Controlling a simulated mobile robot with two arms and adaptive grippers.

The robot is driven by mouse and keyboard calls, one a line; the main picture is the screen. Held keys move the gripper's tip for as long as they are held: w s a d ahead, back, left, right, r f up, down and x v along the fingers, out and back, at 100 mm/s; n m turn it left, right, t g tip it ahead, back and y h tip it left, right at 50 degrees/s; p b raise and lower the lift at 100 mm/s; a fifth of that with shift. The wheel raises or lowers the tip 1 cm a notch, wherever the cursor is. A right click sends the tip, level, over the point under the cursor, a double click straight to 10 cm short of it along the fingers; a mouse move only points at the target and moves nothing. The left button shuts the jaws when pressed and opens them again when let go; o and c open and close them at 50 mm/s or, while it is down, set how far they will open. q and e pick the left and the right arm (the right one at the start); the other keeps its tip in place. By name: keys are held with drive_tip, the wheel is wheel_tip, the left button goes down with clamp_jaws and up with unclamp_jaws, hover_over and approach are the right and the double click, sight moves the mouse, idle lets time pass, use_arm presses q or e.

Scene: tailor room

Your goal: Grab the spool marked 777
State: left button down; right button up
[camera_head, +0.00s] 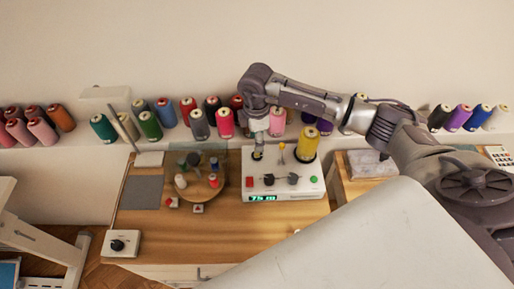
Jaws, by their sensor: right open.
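Several thread spools in many colours stand on the back shelf, among them a pink spool (225,122), a green spool (150,125) and a purple spool (458,118). Their markings are too small to read, so I cannot tell which is marked 777. A large yellow spool (307,144) stands on the white winding machine (284,189). My right arm reaches in from the right and bends down in front of the shelf. My right gripper (257,150) points down over the back left of the machine; it is open. My left gripper is not in view.
A round wooden stand (199,181) with small spools is left of the machine on the wooden table (180,225). A grey mat (142,192) and a white knob box (122,243) lie further left. The table's front left is mostly clear.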

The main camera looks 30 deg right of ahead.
wheel_tip(320, 180, down, 4)
drive_tip(key=shift+s+f+p, duration=0.1)
drive_tip(key=shift+p, duration=0.55)
drive_tip(key=c, duration=0.8)
